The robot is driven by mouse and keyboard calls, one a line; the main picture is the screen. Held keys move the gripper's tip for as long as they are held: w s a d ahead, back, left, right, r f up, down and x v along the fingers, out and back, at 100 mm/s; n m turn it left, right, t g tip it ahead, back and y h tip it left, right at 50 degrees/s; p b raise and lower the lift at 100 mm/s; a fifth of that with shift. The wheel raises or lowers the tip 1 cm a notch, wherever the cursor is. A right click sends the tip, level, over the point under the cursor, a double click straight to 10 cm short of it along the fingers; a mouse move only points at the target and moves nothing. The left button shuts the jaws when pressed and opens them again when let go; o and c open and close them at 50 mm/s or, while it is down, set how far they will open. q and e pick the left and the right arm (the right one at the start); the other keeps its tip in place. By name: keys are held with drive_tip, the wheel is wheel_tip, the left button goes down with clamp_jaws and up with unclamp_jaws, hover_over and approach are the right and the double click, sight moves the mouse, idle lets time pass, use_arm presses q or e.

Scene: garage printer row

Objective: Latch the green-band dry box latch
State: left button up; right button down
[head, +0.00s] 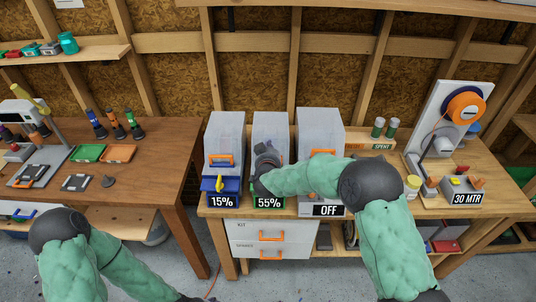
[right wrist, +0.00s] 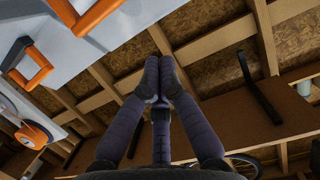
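The green-band dry box (head: 270,127) stands between two other boxes on the bench, a pale translucent box with a "55%" display on its green base. My right gripper (head: 266,164) is in front of its face, and hides its latch and much of its front. In the right wrist view, the dark fingers of my right gripper (right wrist: 158,75) come together at the tips with nothing seen between them. Whether they touch the box or latch cannot be told. My left arm is at the lower left of the head view; its gripper is out of frame.
The blue-band "15%" box (head: 226,130) with a yellow latch (head: 219,184) stands close on the left. The "OFF" box (head: 320,125) stands close on the right. A spool stand (head: 440,125) is farther right. Orange handles (right wrist: 27,62) show in the right wrist view.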

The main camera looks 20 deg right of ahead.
drive_tip(key=shift+w+f+b, duration=0.15)
drive_tip(key=shift+f+b, duration=0.2)
drive_tip(key=shift+f, duration=1.7)
